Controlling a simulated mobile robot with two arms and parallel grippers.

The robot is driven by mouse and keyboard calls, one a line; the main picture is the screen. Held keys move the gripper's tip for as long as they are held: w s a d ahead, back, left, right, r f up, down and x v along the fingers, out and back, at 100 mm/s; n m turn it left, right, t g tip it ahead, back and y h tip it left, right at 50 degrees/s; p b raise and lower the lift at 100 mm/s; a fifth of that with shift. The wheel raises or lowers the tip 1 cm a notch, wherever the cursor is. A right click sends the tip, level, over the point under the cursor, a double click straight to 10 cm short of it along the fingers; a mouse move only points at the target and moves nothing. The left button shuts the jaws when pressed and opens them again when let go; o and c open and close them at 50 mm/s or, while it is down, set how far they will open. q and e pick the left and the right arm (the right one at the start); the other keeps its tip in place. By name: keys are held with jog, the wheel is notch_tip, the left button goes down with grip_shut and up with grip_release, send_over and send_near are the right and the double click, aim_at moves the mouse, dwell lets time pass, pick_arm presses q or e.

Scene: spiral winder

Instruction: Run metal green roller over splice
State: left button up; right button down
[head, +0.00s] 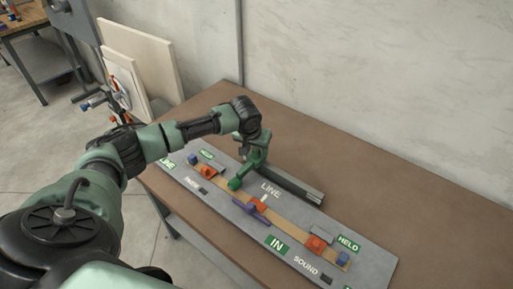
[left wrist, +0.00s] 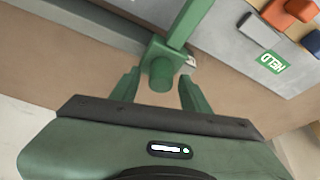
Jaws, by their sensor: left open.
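The green roller tool (head: 236,184) stands at the back edge of the grey board (head: 378,262), its green arm reaching over the board. In the left wrist view its green round knob (left wrist: 161,78) lies between the two fingers of my left gripper (left wrist: 160,76). The gripper is open, with a gap visible on both sides of the knob. In the head view my left gripper (head: 255,138) is partly hidden by its dark wrist. A tan strip (head: 287,227) runs along the board. An orange piece (head: 258,203) and a purple bar (head: 249,211) lie across it near the LINE label.
Orange clamps (head: 315,243) and blue blocks (head: 343,258) sit near the strip's ends. A dark rail (head: 292,186) lies behind the strip. The brown table (head: 400,205) is clear at right, with a wall behind. Panels (head: 140,55) lean at the back left.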

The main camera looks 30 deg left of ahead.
pick_arm(q)
jog(key=shift+s, duration=0.1)
jog(key=shift+c, duration=0.4)
grip_shut()
pick_arm(e)
jog(key=shift+s, duration=0.4)
jog(key=shift+w+d, duration=0.1)
jog(key=shift+w, duration=0.25)
